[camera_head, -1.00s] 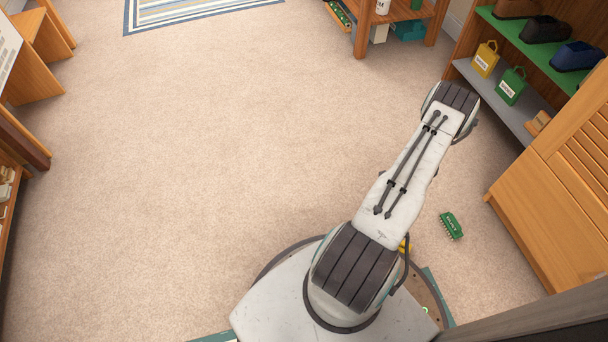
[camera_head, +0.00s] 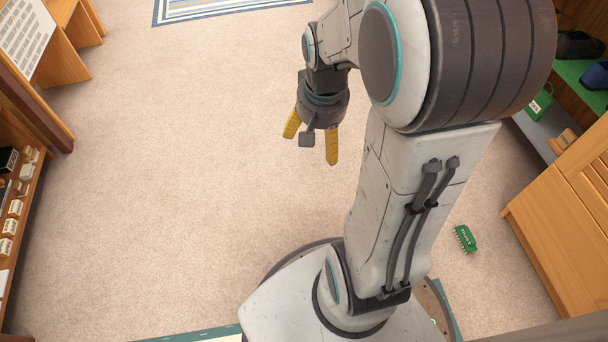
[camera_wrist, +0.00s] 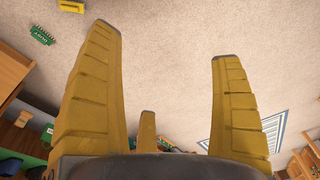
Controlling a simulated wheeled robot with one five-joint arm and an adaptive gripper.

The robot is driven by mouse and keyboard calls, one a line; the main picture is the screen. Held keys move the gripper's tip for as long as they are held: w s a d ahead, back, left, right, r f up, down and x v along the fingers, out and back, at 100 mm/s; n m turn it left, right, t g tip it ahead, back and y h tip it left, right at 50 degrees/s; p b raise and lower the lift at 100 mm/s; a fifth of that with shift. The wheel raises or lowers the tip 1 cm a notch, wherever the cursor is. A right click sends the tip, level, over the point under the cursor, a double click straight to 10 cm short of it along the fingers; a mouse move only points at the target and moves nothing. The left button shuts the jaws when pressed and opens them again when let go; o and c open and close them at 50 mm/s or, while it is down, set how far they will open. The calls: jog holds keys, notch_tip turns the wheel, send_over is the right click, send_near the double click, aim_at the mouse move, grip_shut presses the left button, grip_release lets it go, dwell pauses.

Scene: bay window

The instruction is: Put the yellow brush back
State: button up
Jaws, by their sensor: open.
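A small yellow block-shaped thing, which looks like the yellow brush (camera_wrist: 72,6), lies on the carpet at the top left edge of the wrist view. It is partly cut off there, and my arm appears to hide it in the head view. My gripper (camera_head: 312,150), with yellow fingers, is open and empty, up above the carpet left of my raised arm. Its spread fingers also fill the lower wrist view (camera_wrist: 165,42), apart from the brush.
A green brush (camera_head: 465,238) lies on the carpet right of my base. A shelf unit with a green bag (camera_head: 540,103) and an orange cabinet (camera_head: 560,215) stand at the right. Shelves with small labelled items (camera_head: 15,222) line the left. The middle carpet is clear.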

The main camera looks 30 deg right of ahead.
jog(key=s+a+r+n, duration=0.4)
jog(key=s+a+n, duration=0.3)
jog(key=s+a, duration=0.2)
jog(key=shift+s+y, duration=0.3)
jog(key=shift+s, duration=0.25)
